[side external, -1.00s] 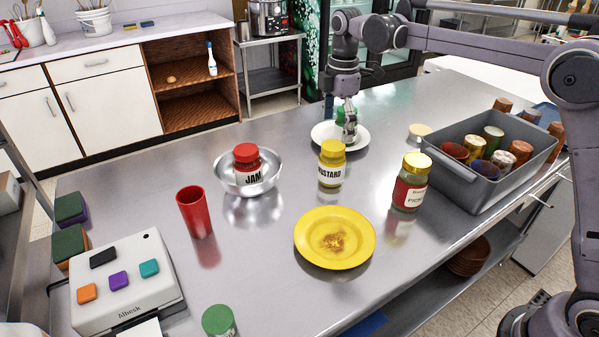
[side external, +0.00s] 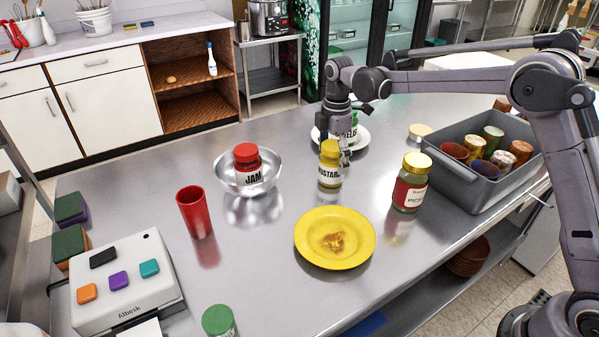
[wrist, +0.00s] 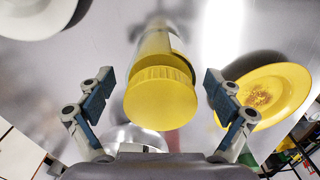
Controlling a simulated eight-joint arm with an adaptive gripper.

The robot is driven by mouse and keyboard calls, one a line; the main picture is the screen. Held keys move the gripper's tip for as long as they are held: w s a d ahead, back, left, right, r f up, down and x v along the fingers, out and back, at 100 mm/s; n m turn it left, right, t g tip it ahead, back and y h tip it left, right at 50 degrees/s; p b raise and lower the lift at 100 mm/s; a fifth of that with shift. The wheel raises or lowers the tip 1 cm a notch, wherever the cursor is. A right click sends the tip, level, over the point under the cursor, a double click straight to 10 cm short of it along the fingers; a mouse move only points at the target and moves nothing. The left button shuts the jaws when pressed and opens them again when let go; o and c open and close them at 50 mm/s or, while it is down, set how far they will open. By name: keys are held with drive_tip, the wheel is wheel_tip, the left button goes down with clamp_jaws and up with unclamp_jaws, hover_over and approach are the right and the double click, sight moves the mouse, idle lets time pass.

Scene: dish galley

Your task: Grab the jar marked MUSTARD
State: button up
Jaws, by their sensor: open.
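The MUSTARD jar (side external: 330,172) stands upright on the metal table, with a yellow lid and a white label. In the wrist view the jar's yellow lid (wrist: 161,98) lies between the two fingers, with a gap on each side. My gripper (wrist: 160,100) is open around the lid and does not visibly touch it. In the side view my gripper (side external: 345,150) is just behind the jar, and its fingertips are partly hidden by it.
A metal bowl (side external: 230,183) with a JAM jar (side external: 248,166) stands left. A yellow plate (side external: 310,248) lies in front. A PICKLE-like labelled jar (side external: 409,190) and a grey bin (side external: 455,180) of cups stand right. A white plate (side external: 363,138) with a green-lidded jar is behind.

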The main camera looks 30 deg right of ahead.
drive_tip(key=shift+f, duration=0.85)
drive_tip(key=c, duration=1.7)
